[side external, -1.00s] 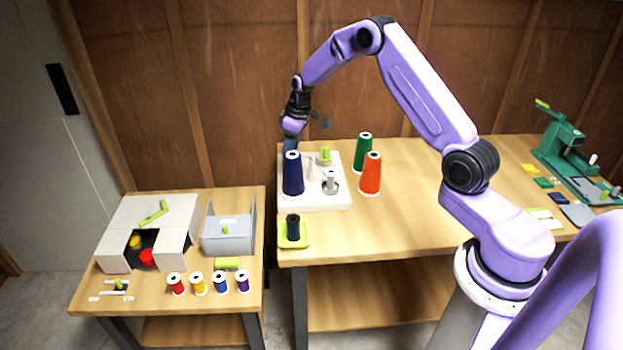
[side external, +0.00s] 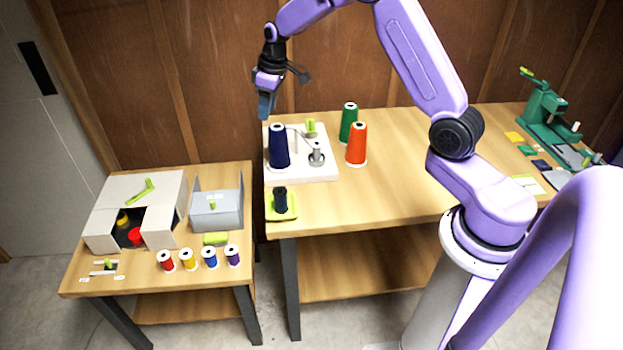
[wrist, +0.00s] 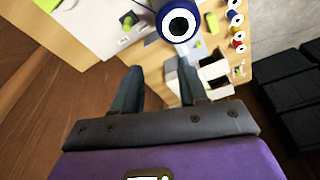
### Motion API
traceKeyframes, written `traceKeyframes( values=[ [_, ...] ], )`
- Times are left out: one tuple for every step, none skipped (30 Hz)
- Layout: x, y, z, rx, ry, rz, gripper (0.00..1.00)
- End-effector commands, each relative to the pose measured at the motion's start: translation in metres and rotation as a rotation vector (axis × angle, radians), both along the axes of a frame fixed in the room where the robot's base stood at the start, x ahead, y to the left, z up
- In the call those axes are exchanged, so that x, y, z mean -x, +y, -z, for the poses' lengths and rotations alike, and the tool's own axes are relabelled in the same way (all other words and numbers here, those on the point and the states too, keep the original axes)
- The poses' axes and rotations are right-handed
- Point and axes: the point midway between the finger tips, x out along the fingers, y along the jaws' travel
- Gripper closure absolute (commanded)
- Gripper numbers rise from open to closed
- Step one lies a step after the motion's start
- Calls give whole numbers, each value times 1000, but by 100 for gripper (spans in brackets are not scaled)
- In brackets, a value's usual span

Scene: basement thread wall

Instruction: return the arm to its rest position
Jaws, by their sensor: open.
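My purple arm is raised over the back of the larger table. My gripper (side external: 265,106) points down and hangs above and slightly left of the navy thread cone (side external: 279,148), clear of it. In the wrist view my gripper (wrist: 160,83) shows two dark fingers spread apart with nothing between them. The navy cone's white-ringed top (wrist: 178,22) lies beyond the fingertips in that view. The cone stands upright on a white base (side external: 318,172) that also carries a metal post and a lime-green part.
Green (side external: 348,123) and orange (side external: 356,145) cones stand right of the base. A dark spool (side external: 281,199) sits on a lime tray. The left table holds a grey box (side external: 110,200), a grey bin (side external: 217,212) and several small spools. A green device (side external: 545,112) stands far right. The wooden wall is close behind.

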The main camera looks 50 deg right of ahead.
Motion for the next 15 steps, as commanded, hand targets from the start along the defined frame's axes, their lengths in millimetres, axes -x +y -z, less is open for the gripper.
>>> traceKeyframes(
  values=[
    [11, 18, -9, 0, 2, -26, 57],
    [17, 28, -14, 1, 3, -40, 57],
    [27, 41, -20, 2, 5, -56, 57],
    [34, 50, -25, 3, 8, -71, 57],
    [43, 60, -29, 3, 11, -83, 57],
    [55, 71, -35, 4, 14, -100, 57],
    [64, 80, -38, 5, 16, -115, 57],
    [74, 88, -42, 5, 18, -126, 57],
    [87, 98, -47, 8, 22, -145, 57],
    [97, 105, -51, 9, 22, -159, 57],
    [108, 111, -54, 10, 24, -170, 57],
    [122, 119, -59, 12, 27, -189, 57],
    [133, 125, -61, 14, 28, -202, 57],
    [144, 130, -64, 15, 29, -215, 57],
    [159, 136, -68, 17, 31, -234, 57]
  ],
)
